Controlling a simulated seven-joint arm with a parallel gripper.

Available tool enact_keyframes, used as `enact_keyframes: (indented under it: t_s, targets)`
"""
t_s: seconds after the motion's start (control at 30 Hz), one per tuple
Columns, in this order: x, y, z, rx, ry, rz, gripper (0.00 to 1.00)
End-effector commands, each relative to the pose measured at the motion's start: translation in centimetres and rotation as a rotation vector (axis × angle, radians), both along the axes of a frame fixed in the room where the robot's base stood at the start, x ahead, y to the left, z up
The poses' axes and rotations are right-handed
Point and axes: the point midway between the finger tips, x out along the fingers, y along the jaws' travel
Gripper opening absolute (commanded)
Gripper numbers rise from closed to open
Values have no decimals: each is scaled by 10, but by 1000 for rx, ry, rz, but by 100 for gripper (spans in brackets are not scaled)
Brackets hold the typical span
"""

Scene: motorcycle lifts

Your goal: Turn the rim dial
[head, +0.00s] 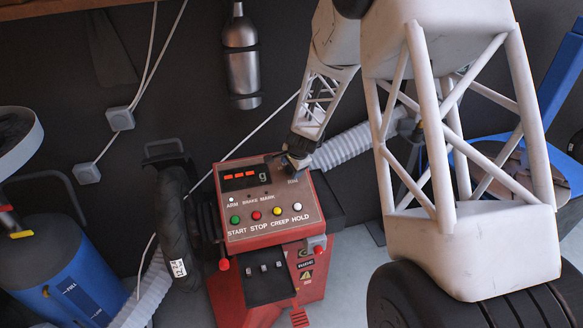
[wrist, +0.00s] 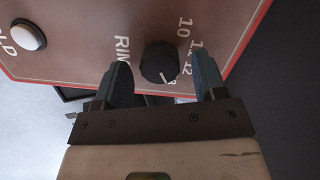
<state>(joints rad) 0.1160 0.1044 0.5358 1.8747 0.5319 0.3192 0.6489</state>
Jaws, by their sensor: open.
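The rim dial is a small black round knob (wrist: 158,63) on the brown panel of the red machine, with a pale pointer line on its lower side. The word RIM and the numbers 10, 11 and 12 are printed around it, and another mark is partly hidden. My gripper (wrist: 162,82) is open, with one finger on each side of the knob and a visible gap to both. In the head view my gripper (head: 293,158) is at the top right of the panel (head: 270,205) and hides the dial.
The panel has green, red, yellow and white buttons (head: 297,208) along its lower part and a red-digit display (head: 245,177). A tyre (head: 176,225) stands left of the machine. A blue tank (head: 65,275) is at the lower left. A grey hose (head: 345,148) runs behind my arm.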

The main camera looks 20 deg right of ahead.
Motion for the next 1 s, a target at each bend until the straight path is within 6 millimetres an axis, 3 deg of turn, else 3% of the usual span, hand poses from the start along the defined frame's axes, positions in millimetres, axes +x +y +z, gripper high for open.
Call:
enact_keyframes:
  t_s: [0.4,0.73,1.0]
  targets:
    - [2,0,-5,0,-1,-1,65]
    - [2,0,-5,0,-1,-1,16]
    - [2,0,-5,-9,-1,18,16]
